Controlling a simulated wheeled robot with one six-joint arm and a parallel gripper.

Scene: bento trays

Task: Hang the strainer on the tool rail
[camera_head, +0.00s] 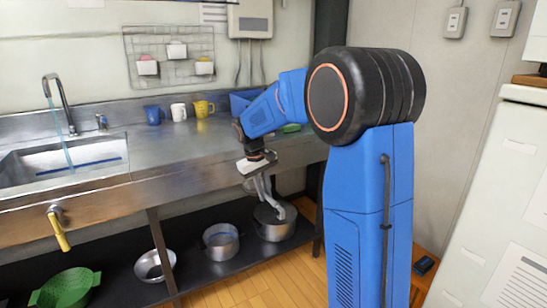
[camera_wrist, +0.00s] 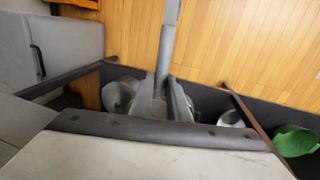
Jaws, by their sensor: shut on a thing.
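My gripper (camera_head: 268,190) hangs in front of the steel counter's front edge, above the lower shelf, with its fingers pointing down. In the wrist view its fingers (camera_wrist: 166,104) are shut on a thin grey bar (camera_wrist: 166,45), which looks like the strainer's handle. The bar runs away from the fingers to the top edge of that view. The strainer's bowl cannot be made out in either view. I cannot clearly make out a tool rail. A wire grid (camera_head: 150,41) with small pots hangs on the back wall.
The steel counter (camera_head: 185,155) carries several cups and has a sink (camera_head: 30,172) at left. The lower shelf holds a green colander (camera_head: 68,290), a metal bowl (camera_head: 155,265) and metal pots (camera_head: 221,241). A white cabinet (camera_head: 500,200) stands at right.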

